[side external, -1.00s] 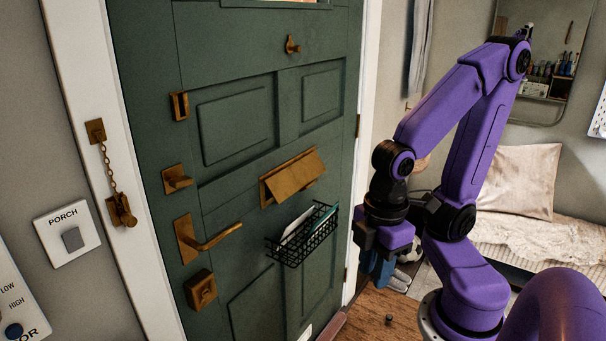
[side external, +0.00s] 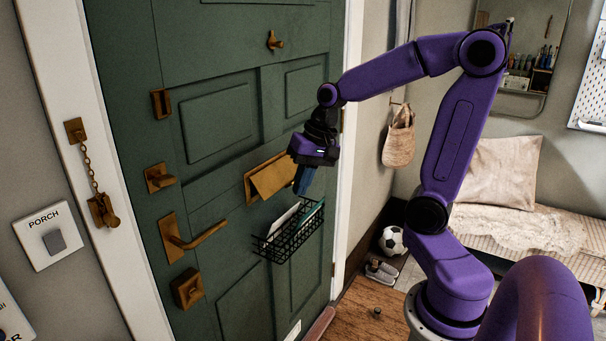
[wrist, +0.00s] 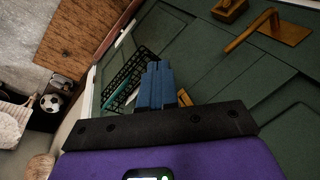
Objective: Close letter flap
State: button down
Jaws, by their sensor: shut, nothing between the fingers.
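The brass letter flap (side external: 272,176) is on the green door (side external: 222,150), above the wire basket. It is hinged at its top and stands tilted out from the door. My gripper (side external: 303,187) is shut and empty, its blue fingers pointing down by the right end of the flap. I cannot tell whether they touch it. In the wrist view the blue fingers (wrist: 155,86) are together in front of the door, and only a small bit of brass shows beside them.
A black wire basket (side external: 290,236) with letters hangs just below the flap. A brass lever handle (side external: 197,238) sticks out to the left. A football (side external: 392,240) and shoes (side external: 381,271) are on the floor at right, near a cushioned bench (side external: 520,232).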

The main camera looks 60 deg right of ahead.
aim_at(287, 171)
jog(key=w+d+r+m+t+h, duration=0.25)
jog(key=d+m, duration=0.85)
jog(key=d, duration=0.6)
jog(key=w+r+x, duration=0.1)
jog(key=w+x, duration=0.1)
jog(key=x, duration=1.1)
jog(key=shift+a, duration=0.1)
jog(key=shift+f, duration=0.25)
jog(key=shift+w+x, duration=0.2)
jog(key=shift+x, duration=2.7)
jog(key=shift+a+r, duration=0.1)
